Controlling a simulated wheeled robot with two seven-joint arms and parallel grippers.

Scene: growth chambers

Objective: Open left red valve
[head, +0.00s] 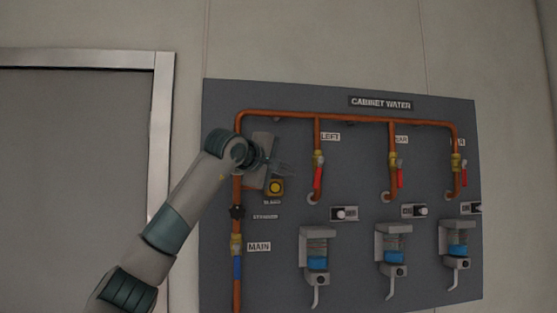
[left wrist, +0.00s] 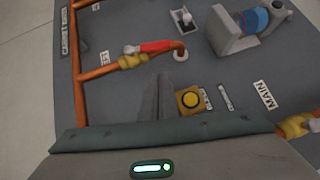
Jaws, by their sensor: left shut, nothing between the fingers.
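The left red valve handle (head: 318,178) hangs on the pipe branch beside the LEFT label (head: 330,137), below a brass valve body (head: 319,158). The handle lies roughly along its pipe. In the left wrist view the red handle (left wrist: 156,46) is toward the top, above the fingertips. My left gripper (head: 287,169) is in front of the panel, left of this handle and apart from it. Its fingers (left wrist: 158,90) are shut and empty. My right gripper is in neither view.
A yellow button (head: 275,187) is just below my left gripper. Two more red handles (head: 400,178) (head: 464,174) are farther right. A blue handle (head: 237,268) is by the MAIN label. Several blue-banded filter units (head: 318,262) stick out below.

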